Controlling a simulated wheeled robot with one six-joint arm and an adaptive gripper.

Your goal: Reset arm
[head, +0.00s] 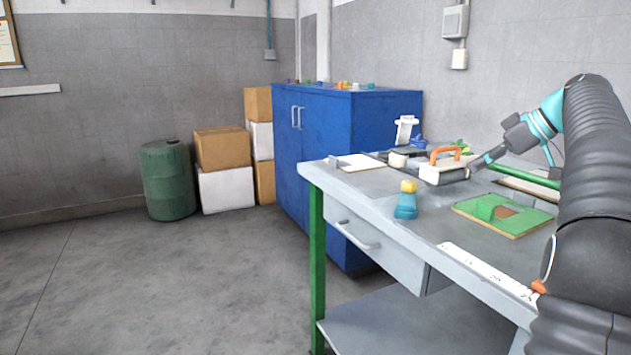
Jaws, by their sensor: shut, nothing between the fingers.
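My arm comes in from the right edge, and my gripper (482,163) is low over the back part of the workbench. Its fingers are shut and point down and left. The buffing brush (440,174), a white block with an orange handle (445,153), lies on the bench just left of my fingertips. The fingertips look very close to it; I cannot tell whether they touch. The workbench (385,185) has a grey top and green legs.
A teal and yellow bottle (405,203) stands near the bench's left edge. A green board (502,214) lies right of it, and a white strip (490,270) lies along the front edge. Behind are a blue cabinet (330,140), boxes (225,188) and a green drum (168,180). Left floor is clear.

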